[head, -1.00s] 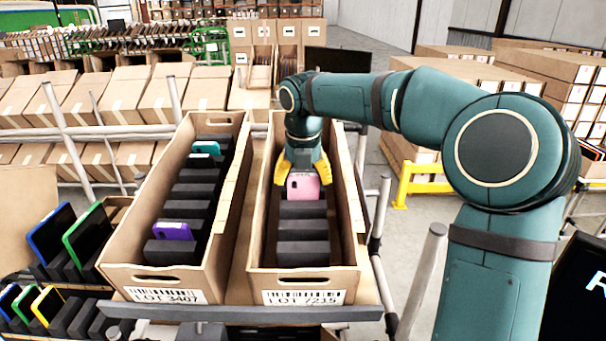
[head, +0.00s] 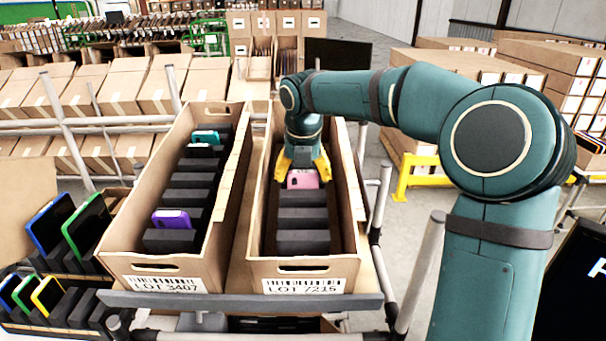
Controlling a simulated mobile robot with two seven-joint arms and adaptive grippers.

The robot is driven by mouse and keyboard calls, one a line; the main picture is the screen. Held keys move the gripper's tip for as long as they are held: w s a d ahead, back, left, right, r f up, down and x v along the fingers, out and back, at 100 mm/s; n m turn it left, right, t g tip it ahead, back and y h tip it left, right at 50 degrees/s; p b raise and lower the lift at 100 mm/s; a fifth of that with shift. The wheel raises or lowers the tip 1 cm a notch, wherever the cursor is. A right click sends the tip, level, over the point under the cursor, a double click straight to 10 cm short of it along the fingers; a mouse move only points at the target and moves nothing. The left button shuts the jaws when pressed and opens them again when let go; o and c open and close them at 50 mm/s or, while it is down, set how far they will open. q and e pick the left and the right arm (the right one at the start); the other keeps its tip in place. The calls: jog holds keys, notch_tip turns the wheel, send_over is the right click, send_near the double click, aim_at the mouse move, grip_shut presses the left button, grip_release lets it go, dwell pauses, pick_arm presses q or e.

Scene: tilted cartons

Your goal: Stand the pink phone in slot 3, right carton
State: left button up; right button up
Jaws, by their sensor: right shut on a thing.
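The pink phone (head: 303,180) is upright in the right carton (head: 300,267), among the dark foam dividers (head: 303,215). Its lower part is hidden behind a divider, so I cannot tell how deep it sits or which numbered slot it is in. My right gripper (head: 303,168) has yellow fingers and reaches down into the carton from above. It is shut on the pink phone, one finger at each side. My left gripper is not in view.
The left carton (head: 155,268) stands beside it, with a purple phone (head: 172,218) near its front and a teal phone (head: 206,137) near its back. Empty dividers lie in front of the pink phone. Metal posts (head: 420,270) stand to the right.

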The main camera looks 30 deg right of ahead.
jog(key=shift+f, duration=0.15)
dwell(0.7)
jog(key=o, duration=1)
jog(key=r, duration=0.4)
jog(key=s+r, duration=0.1)
jog(key=r, duration=0.3)
jog(key=a+r, duration=0.1)
jog(key=r, duration=0.2)
jog(key=shift+s+r, duration=0.4)
jog(key=shift+r, duration=0.1)
jog(key=r+p, duration=0.4)
jog(key=s+r+p, duration=0.1)
jog(key=r+p, duration=0.1)
jog(key=p, duration=0.1)
jog(key=shift+a+r, duration=0.35)
